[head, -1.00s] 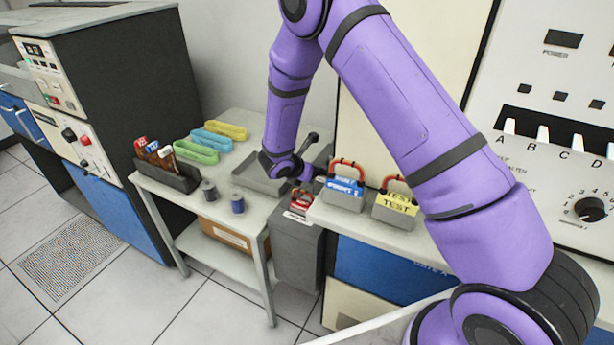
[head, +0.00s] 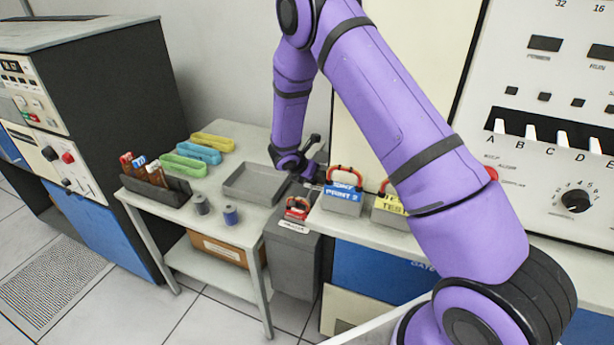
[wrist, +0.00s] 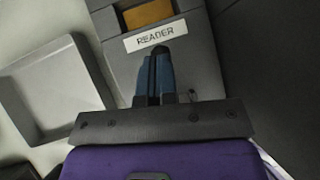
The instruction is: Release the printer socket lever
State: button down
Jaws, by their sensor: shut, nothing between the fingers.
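My gripper (wrist: 155,78) is shut and empty in the wrist view, its blue-grey fingertips together just below a white label reading READER (wrist: 155,36). An orange-brown patch (wrist: 148,12) shows above that label on a grey box; I cannot tell if the fingers touch the box. In the head view my gripper (head: 311,171) is small and partly hidden, beside the blue-labelled PRINT 2 block (head: 343,197) with a red handle. A yellow TEST block (head: 388,214) stands right of it, partly behind my arm. I cannot make out a printer socket lever in either view.
A grey tray (head: 236,193) lies on the side table, left of my gripper; it also shows in the wrist view (wrist: 22,75). Spools, a card rack and coloured loops sit further left.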

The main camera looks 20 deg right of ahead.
jog(key=shift+w+d+f, duration=0.55)
jog(key=shift+w+f, duration=0.05)
jog(key=shift+d+f, duration=0.1)
jog(key=shift+d, duration=0.1)
jog(key=v, duration=1.1)
jog(key=shift+a, duration=0.25)
dwell(0.3)
